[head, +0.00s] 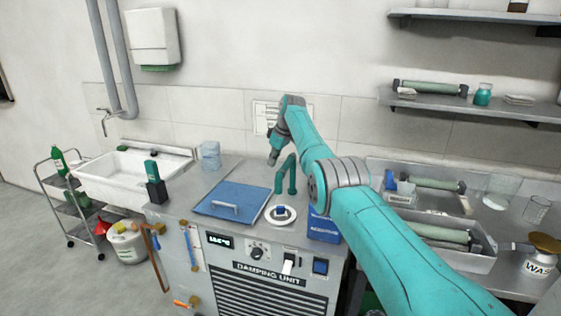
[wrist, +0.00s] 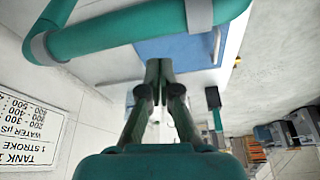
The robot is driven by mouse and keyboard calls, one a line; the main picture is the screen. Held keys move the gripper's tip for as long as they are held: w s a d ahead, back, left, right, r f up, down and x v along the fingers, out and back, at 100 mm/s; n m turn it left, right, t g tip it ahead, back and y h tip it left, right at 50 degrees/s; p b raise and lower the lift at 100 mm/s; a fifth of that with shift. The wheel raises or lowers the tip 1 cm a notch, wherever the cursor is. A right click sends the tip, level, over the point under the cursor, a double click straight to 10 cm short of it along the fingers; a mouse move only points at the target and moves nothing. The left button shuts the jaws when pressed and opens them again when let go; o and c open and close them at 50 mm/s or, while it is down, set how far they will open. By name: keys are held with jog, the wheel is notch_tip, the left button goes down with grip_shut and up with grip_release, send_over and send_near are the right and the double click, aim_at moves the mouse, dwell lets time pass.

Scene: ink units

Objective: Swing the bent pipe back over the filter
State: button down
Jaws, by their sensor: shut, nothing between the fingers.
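The bent pipe (head: 291,174) is teal and stands on the bench top behind the filter. In the wrist view the pipe (wrist: 120,30), with grey bands, crosses the top of the picture. The likely filter (head: 280,214) is a round white dish with a dark blue centre; no pipe is above it. My gripper (head: 272,161) is just left of the pipe and points down. In the wrist view its fingers (wrist: 158,72) are together and empty, with the pipe beyond them. I cannot tell whether the gripper touches the pipe.
A blue lid with a handle (head: 232,200) lies left of the filter. A blue box (head: 323,228) stands to its right, beside my arm. A clear jar (head: 211,155) is at the back left. A sink (head: 128,176) is further left. Trays (head: 470,262) stand on the right bench.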

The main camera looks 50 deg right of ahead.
jog(key=w+v, duration=0.1)
jog(key=v, duration=0.8)
jog(key=shift+r, duration=0.65)
